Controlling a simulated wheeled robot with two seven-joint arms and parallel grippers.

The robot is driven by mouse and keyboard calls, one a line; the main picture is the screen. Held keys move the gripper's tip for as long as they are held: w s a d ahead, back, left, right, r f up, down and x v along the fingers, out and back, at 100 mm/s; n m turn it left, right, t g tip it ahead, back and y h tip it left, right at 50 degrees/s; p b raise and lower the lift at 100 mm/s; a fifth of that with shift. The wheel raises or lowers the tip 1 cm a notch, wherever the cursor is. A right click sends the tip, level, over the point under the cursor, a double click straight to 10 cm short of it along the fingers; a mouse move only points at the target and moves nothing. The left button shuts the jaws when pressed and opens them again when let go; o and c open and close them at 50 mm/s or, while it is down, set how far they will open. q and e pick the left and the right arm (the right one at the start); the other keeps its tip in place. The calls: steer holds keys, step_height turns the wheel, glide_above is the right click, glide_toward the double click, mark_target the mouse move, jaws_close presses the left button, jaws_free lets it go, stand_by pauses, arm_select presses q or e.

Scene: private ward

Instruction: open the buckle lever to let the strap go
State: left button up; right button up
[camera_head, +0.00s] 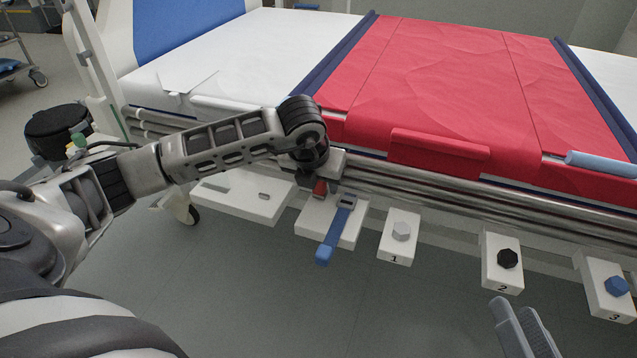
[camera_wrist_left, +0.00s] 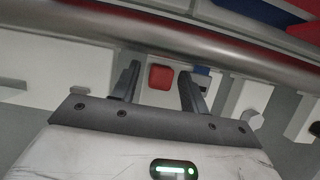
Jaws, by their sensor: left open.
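The buckle has a small red lever (camera_head: 320,187) and a blue strap (camera_head: 335,232) that hangs over the front of a white plate (camera_head: 350,236) at the bed's side. My left gripper (camera_head: 312,182) is above the plate at the red lever, and the arm's end hides part of the buckle. In the left wrist view, the fingers are open, with the red lever (camera_wrist_left: 161,77) showing in the gap between them. I cannot tell whether they touch it. Part of my right gripper (camera_head: 525,330) shows at the lower right, away from the buckle; its opening is unclear.
Metal bed rails (camera_head: 420,185) run just above the plate, close to my left gripper. White blocks numbered 1 (camera_head: 396,250), 2 (camera_head: 500,276) and 3 (camera_head: 600,292) with knobs stand to the right. A red cover (camera_head: 450,70) lies on the bed. The floor in front is clear.

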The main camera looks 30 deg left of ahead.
arm_select(q)
jaws_close()
